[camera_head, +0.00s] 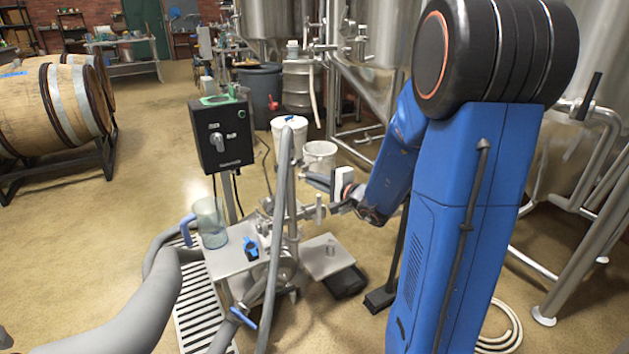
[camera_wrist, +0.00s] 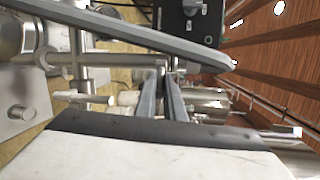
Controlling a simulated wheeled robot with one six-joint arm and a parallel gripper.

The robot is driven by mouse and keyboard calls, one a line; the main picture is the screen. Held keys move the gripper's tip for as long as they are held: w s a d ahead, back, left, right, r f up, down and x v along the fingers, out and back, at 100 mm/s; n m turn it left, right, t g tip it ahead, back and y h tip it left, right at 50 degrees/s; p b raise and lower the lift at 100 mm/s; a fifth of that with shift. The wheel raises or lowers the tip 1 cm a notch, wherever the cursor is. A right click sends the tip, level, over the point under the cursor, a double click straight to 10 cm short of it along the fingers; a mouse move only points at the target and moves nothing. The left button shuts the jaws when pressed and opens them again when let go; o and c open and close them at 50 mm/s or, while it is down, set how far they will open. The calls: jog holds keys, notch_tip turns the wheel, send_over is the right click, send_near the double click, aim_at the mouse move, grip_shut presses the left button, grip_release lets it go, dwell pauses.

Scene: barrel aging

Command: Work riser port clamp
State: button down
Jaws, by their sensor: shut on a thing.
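The steel riser (camera_head: 292,195) stands upright on a small cart, with pipe fittings and a side port on its right. My gripper (camera_head: 308,178) comes in from the right and its tips are at the riser's upper side. In the wrist view the two dark fingers of my gripper (camera_wrist: 164,72) run close together and are shut on a small steel part at the riser, which looks like the port clamp. The fingers hide most of it, so I cannot tell whether it is fastened. The riser's piping also shows in the wrist view (camera_wrist: 78,62).
The cart deck (camera_head: 226,262) carries a clear beaker (camera_head: 209,222) and a small blue part (camera_head: 250,247). A black control box (camera_head: 221,132) stands behind. A grey hose (camera_head: 275,230) hangs in front of the riser. Tanks stand at right; barrels (camera_head: 55,105) at left. Floor at left is open.

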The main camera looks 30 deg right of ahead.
jog(key=shift+a+f+m+h, duration=0.1)
jog(key=shift+a+m+h, duration=0.2)
jog(key=shift+h, duration=0.1)
jog(key=c, duration=1.8)
grip_release()
jog(key=shift+c, duration=0.2)
